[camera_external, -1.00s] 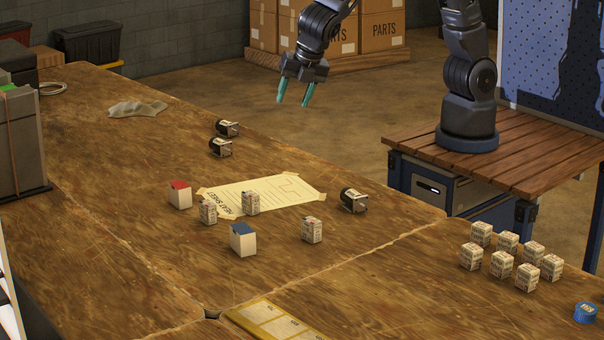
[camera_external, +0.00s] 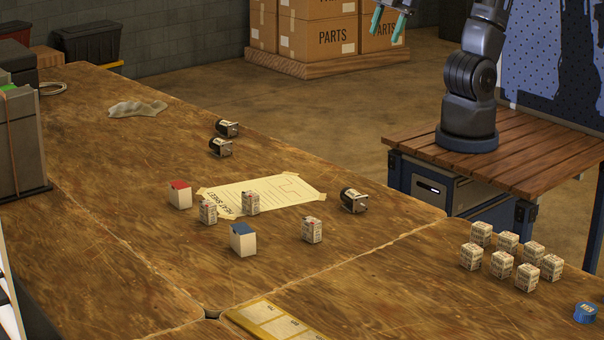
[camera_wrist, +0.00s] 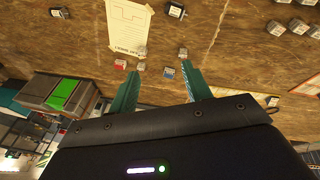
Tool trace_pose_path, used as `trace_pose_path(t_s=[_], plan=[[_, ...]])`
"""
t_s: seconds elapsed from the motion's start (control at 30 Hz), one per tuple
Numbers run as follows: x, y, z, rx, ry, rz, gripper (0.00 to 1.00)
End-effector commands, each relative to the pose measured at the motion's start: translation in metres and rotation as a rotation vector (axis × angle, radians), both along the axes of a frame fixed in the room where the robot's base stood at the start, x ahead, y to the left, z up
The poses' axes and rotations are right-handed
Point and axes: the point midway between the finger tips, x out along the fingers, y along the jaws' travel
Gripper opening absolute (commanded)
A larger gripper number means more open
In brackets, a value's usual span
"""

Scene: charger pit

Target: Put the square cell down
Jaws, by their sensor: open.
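Several small white square cells with printed labels stand on the wooden bench. One square cell (camera_external: 250,203) is on the edge of the paper sheet (camera_external: 275,188), another (camera_external: 208,212) is at its near left corner, and a third (camera_external: 311,229) stands apart to the right. I cannot tell which one the task means. My gripper (camera_external: 388,20) is high at the top edge of the external view, far from the bench top. It is open and empty, with teal fingers apart, also in the wrist view (camera_wrist: 160,72). All these cells are clear of it.
A red-topped box (camera_external: 180,195) and a blue-topped box (camera_external: 243,239) stand near the sheet. Dark cylinders (camera_external: 353,201) lie behind and right of it. More square cells (camera_external: 502,264) are grouped at right, near a blue tape roll (camera_external: 586,312). The bench's left middle is clear.

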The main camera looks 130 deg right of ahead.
Motion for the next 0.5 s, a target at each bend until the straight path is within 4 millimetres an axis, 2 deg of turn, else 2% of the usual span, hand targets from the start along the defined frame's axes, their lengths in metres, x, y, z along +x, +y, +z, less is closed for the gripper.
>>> trace_pose_path(t_s=[0.03, 0.2, 0.33, 0.5], plan=[[-0.014, 0.004, 0.004, 0.025, -0.023, -0.028, 0.49], [-0.053, 0.017, 0.008, 0.120, -0.076, -0.127, 0.49], [-0.076, 0.024, 0.009, 0.182, -0.104, -0.184, 0.49], [-0.092, 0.029, 0.008, 0.228, -0.121, -0.224, 0.49]])
